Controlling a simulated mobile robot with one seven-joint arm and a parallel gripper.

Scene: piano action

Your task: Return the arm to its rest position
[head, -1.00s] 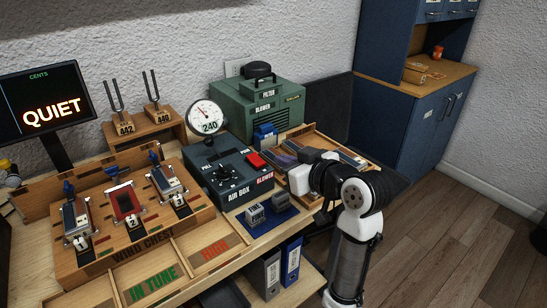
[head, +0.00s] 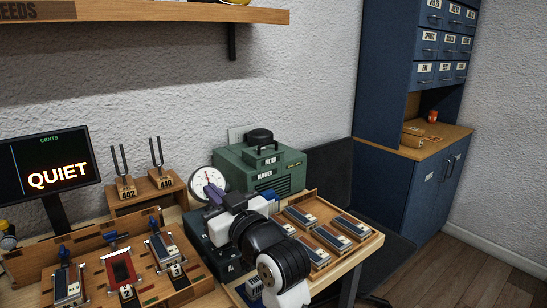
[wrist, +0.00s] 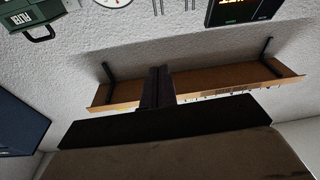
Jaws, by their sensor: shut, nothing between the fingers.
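My gripper (head: 218,196) shows in the head view as dark purple fingers above the air box (head: 194,236), beside the gauge. My arm reaches in from the lower right and is folded over the bench. In the wrist view the gripper fingers (wrist: 157,88) are together with nothing between them. The air box is mostly hidden behind my arm.
The wind chest (head: 95,275) lies at left and a tray of reeds (head: 370,236) at right. The green blower (head: 290,172), tuning forks (head: 156,155) and QUIET screen (head: 50,165) stand behind. A wall shelf (head: 140,13) hangs above; it spans the wrist view (wrist: 215,80).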

